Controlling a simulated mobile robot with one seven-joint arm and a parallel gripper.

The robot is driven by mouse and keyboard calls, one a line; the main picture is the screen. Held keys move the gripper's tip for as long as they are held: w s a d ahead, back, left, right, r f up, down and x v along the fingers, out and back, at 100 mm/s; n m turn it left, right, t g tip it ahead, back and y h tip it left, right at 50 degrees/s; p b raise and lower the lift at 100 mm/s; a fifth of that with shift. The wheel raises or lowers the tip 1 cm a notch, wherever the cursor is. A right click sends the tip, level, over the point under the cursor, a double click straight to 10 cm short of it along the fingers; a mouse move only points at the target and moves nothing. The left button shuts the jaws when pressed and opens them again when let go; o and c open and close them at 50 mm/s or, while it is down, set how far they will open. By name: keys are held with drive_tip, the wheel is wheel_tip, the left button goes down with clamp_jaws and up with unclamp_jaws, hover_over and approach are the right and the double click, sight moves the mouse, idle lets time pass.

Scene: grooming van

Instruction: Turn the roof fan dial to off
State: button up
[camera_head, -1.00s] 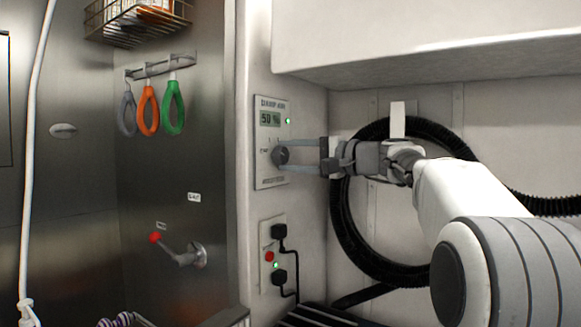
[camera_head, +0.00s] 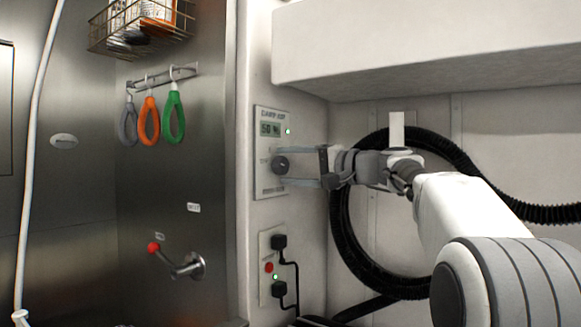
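The roof fan dial is a round dark knob (camera_head: 280,165) on a pale control panel (camera_head: 267,187) fixed to the white wall, in the middle of the head view. Above it the panel has a small display (camera_head: 270,129) that seems to read 50 and a lit green light. My gripper (camera_head: 288,166) reaches in from the right, its two fingers level, one above and one below the knob. The fingers are apart; whether they touch the knob I cannot tell. The knob's pointer and the panel's small print are too blurred to read.
Below the panel is a socket plate (camera_head: 272,265) with black plugs and a red button. A black hose (camera_head: 345,230) loops behind my arm. A cabinet (camera_head: 420,45) overhangs above. At left are a red-tipped lever (camera_head: 180,263), hanging loops (camera_head: 150,120) and a wire basket (camera_head: 143,28).

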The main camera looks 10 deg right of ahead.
drive_tip(key=shift+o, duration=0.4)
drive_tip(key=shift+s+d, duration=0.15)
drive_tip(key=shift+d, duration=0.1)
drive_tip(key=p+v, duration=0.1)
drive_tip(key=v, duration=1.6)
drive_tip(key=shift+p, duration=0.4)
drive_tip(key=shift+a+r, duration=0.1)
